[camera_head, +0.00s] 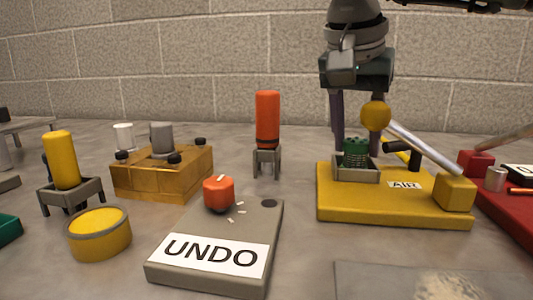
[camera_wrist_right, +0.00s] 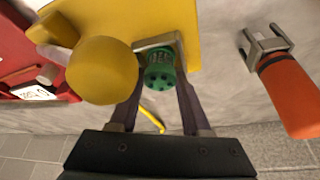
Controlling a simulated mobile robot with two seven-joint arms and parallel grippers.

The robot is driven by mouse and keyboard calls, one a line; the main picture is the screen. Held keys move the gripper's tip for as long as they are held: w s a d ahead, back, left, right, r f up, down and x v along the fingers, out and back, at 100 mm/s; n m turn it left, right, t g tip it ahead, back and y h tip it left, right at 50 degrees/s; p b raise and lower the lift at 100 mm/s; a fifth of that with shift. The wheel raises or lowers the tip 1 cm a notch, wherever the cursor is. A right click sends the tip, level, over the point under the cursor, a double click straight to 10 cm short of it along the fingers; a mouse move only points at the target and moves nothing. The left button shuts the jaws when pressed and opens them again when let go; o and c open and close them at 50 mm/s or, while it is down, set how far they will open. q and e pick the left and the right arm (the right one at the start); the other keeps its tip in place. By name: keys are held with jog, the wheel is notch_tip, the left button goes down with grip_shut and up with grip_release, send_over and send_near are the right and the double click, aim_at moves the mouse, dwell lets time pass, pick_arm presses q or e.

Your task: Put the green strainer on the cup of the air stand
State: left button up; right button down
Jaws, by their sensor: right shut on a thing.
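The green strainer (camera_head: 355,147) is between the fingers of my right gripper (camera_head: 354,138), which points straight down and is shut on it. The strainer is at the square grey cup (camera_head: 347,174) of the yellow air stand (camera_head: 335,204), with a grey coil-like part showing just below its green top. I cannot tell whether it rests in the cup or hangs just above it. In the right wrist view the strainer's holed green end (camera_wrist_right: 160,76) lies between the fingertips, with the cup's grey rim (camera_wrist_right: 148,44) behind it. My left gripper is not in view.
An orange cylinder (camera_head: 267,115) on a grey holder stands left. A grey UNDO box (camera_head: 265,236) is in front; a red stand (camera_head: 511,218) is right.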

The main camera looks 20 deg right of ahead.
jog(key=shift+f, duration=0.1)
jog(key=shift+c, duration=1.8)
grip_release()
jog(key=shift+r, duration=0.2)
jog(key=p+v, duration=1)
jog(key=v, duration=0.2)
